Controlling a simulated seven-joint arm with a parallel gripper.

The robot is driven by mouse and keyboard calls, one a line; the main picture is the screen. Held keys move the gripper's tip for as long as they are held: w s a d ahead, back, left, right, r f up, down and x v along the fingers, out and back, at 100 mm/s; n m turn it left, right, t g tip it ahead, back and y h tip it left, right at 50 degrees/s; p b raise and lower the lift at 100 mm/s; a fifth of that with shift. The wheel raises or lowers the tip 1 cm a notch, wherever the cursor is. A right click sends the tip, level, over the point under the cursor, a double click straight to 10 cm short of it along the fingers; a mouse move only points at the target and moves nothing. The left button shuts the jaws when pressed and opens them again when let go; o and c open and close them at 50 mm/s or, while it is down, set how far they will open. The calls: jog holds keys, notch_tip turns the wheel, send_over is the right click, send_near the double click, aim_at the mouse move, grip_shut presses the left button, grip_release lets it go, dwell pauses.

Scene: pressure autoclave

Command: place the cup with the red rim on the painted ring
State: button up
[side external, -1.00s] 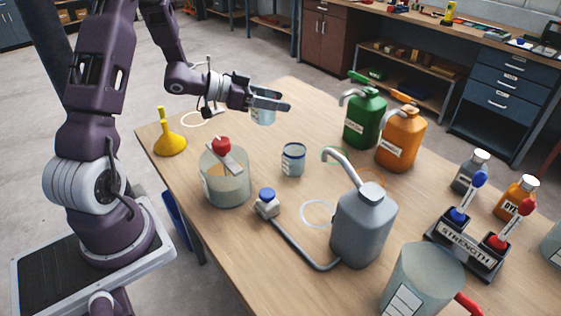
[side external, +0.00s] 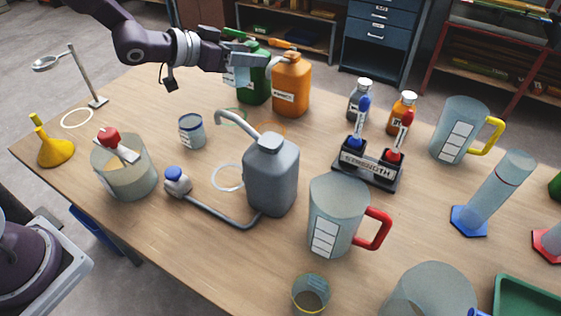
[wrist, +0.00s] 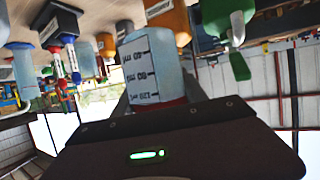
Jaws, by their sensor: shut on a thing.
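My gripper (side external: 248,64) is shut on a clear cup (side external: 238,77) in front of the green jug. In the wrist view the cup (wrist: 152,65) shows upside down, with black volume marks and a red rim (wrist: 165,103) close to the gripper. The cup appears clear of the table.
A green jug (side external: 254,86), an orange jug (side external: 291,85) and a grey jug (side external: 271,178) stand near the gripper. A beaker (side external: 125,170), a strength rack (side external: 367,168) and a red-handled pitcher (side external: 338,215) crowd the front.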

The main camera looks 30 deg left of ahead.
jog(key=f, duration=1.8)
jog(key=shift+w+d, duration=0.35)
jog(key=shift+w, duration=0.05)
jog(key=shift+f, duration=0.1)
jog(key=o, duration=1.3)
jog(key=shift+r, duration=0.2)
jog(key=v, duration=0.5)
jog(key=shift+a, duration=0.1)
notch_tip(320, 180, up, 7)
jog(key=shift+f, duration=0.1)
